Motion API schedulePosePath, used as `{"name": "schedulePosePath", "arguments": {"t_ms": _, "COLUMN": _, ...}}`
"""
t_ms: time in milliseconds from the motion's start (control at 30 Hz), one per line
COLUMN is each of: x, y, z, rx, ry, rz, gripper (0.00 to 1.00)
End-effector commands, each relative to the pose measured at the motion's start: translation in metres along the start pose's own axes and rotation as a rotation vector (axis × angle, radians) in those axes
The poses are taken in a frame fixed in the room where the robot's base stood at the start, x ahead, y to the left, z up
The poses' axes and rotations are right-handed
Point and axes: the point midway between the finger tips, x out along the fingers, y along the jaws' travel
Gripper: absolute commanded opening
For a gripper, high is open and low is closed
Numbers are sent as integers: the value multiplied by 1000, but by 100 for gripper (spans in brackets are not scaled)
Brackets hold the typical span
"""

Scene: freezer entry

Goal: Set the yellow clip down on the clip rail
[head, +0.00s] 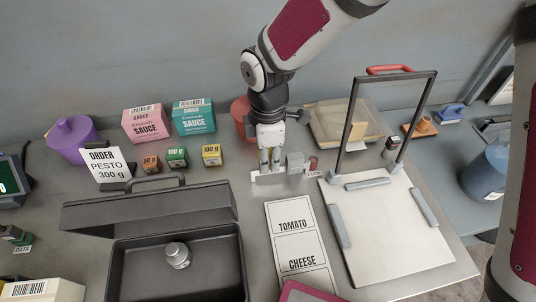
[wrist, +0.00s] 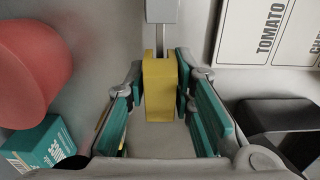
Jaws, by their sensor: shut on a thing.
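My gripper (head: 270,166) points down at the back middle of the counter in the head view. In the wrist view the teal pads of my gripper (wrist: 160,72) are closed on both sides of the yellow clip (wrist: 159,92). A pale low strip (head: 268,179), which looks like the clip rail, lies right under my fingertips. A grey block (head: 295,162) stands at its right end; a grey block (wrist: 162,10) also meets the clip's far end in the wrist view. The clip cannot be made out in the head view. I cannot tell whether it touches the rail.
A red round container (head: 241,118) stands close behind my gripper. A small red cylinder (head: 313,163) is just right of the grey block. A white board with a tall frame (head: 395,225) is to the right, an open dark case (head: 150,213) front left, and a TOMATO/CHEESE card (head: 294,236) in front.

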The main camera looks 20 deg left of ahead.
Motion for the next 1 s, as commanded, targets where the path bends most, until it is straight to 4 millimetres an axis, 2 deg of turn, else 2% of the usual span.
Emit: {"name": "schedulePosePath", "arguments": {"t_ms": 1000, "x": 24, "y": 0, "z": 0, "rx": -1, "ry": 0, "rz": -1, "gripper": 4}}
